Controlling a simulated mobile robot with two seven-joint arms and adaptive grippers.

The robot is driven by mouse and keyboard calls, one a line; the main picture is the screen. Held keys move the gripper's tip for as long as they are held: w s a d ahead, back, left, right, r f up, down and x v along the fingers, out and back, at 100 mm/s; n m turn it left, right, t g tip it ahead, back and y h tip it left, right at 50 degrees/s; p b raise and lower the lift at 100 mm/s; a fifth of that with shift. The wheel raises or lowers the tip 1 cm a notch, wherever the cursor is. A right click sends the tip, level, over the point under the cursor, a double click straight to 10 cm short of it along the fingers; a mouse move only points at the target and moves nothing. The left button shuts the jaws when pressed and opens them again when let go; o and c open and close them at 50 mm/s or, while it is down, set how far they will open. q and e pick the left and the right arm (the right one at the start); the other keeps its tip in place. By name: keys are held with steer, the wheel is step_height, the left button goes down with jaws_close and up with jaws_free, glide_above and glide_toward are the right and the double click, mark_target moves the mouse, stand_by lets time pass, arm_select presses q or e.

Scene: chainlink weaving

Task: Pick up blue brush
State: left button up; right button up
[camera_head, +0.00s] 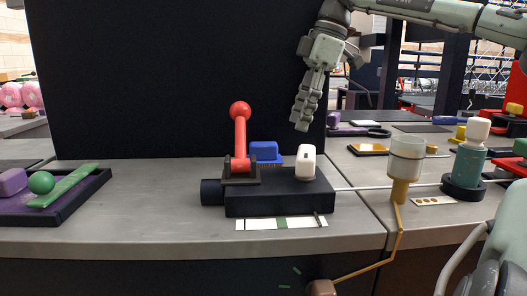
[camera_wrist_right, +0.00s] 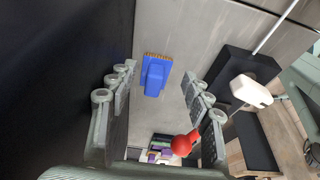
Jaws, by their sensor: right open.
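My right gripper (camera_head: 301,126) points down, above and to the right of the brush in the head view. In the wrist view its fingers are spread, with the brush beyond and between them and nothing held. My left gripper is not in view.
A red lever (camera_head: 240,135) with a ball knob rises from the black base (camera_head: 280,195), beside a white handle (camera_head: 306,163). A dark panel (camera_head: 180,80) stands behind the bench. A purple tray (camera_head: 75,205) is at left; a clear cup (camera_head: 406,157) and teal bottle (camera_head: 470,165) are at right.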

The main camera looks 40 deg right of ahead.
glide_above(264, 143)
steer(key=s+d, duration=0.1)
steer(key=d, duration=0.1)
steer(key=shift+s+a+p, duration=0.15)
steer(key=shift+a+p, duration=0.1)
steer(key=shift+p, duration=0.05)
steer(key=x, duration=0.5)
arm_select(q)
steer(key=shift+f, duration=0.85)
arm_select(e)
jaws_close()
